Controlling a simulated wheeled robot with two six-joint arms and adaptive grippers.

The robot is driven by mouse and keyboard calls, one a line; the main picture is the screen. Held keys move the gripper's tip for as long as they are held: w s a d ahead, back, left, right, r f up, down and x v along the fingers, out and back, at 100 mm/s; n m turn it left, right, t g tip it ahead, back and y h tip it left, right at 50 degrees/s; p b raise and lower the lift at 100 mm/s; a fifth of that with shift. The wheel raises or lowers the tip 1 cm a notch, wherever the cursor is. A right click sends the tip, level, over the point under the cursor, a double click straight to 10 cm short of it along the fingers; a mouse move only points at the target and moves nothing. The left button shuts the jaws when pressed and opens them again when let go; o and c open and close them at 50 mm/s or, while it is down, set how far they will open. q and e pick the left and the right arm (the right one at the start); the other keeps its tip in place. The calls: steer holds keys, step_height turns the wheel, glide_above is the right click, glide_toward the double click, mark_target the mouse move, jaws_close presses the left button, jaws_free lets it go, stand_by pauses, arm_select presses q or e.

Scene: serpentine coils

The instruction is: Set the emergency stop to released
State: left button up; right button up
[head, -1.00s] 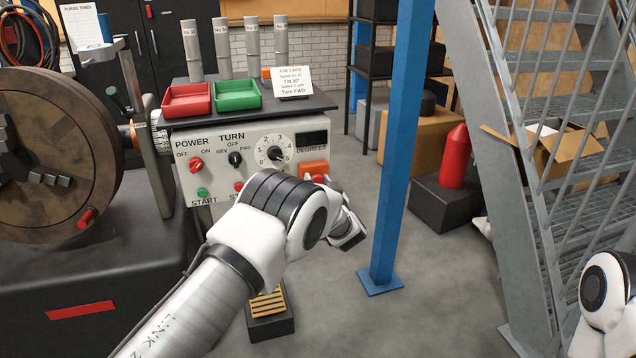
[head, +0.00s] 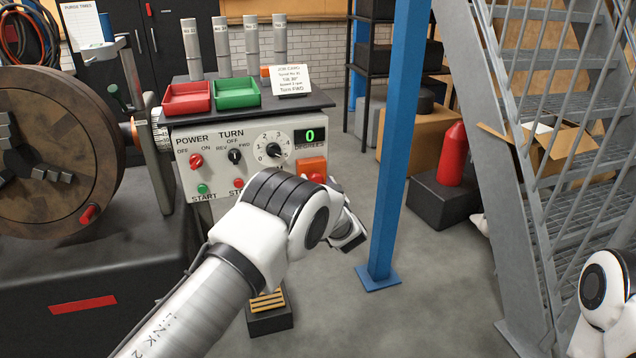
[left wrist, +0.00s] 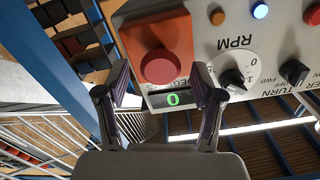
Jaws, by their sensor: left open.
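The emergency stop is a round red button on an orange housing (head: 312,165) at the right of the control panel. In the left wrist view the red button (left wrist: 160,67) shows whole. My left gripper (left wrist: 162,80) is open, with one finger on each side of the button in that view; contact cannot be told. In the head view my left wrist hides part of the panel's lower right, and the fingers are mostly hidden. A lit green 0 shows on the degrees display (head: 310,136). My right gripper is out of view.
The panel (head: 207,170) also carries a power knob (head: 196,160), a turn knob (head: 235,157), a numbered dial (head: 272,149) and a green start button (head: 202,189). A blue post (head: 392,150) stands right of my left wrist. Metal stairs (head: 540,200) are farther right.

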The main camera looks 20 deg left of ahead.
arm_select(q)
steer(key=v, duration=0.7)
